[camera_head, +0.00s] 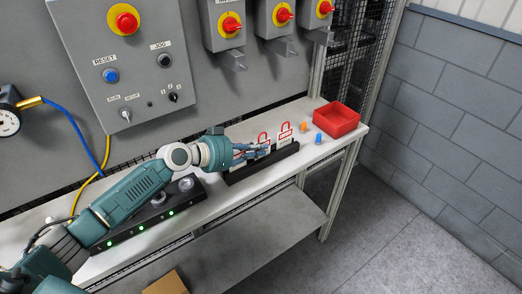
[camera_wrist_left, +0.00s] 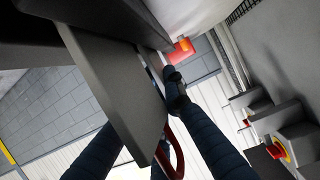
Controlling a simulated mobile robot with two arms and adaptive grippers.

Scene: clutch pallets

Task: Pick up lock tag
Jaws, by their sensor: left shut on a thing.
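Two white lock tags with red shackles are at the black rack on the shelf in the head view. The right-hand tag (camera_head: 285,132) stands upright in the rack (camera_head: 290,148). The left-hand tag (camera_head: 264,139) is at my left gripper (camera_head: 253,151), which is shut on it; the fingers hide part of it. In the left wrist view a red shackle (camera_wrist_left: 178,158) shows between my dark fingers. I cannot tell whether the held tag is clear of the rack. My right gripper is not in view.
A red bin (camera_head: 336,119) stands at the shelf's right end. A blue peg (camera_head: 318,138) and an orange peg (camera_head: 304,125) stand between it and the rack. A grey control box (camera_head: 130,60) and switches with red knobs (camera_head: 231,24) hang on the panel behind.

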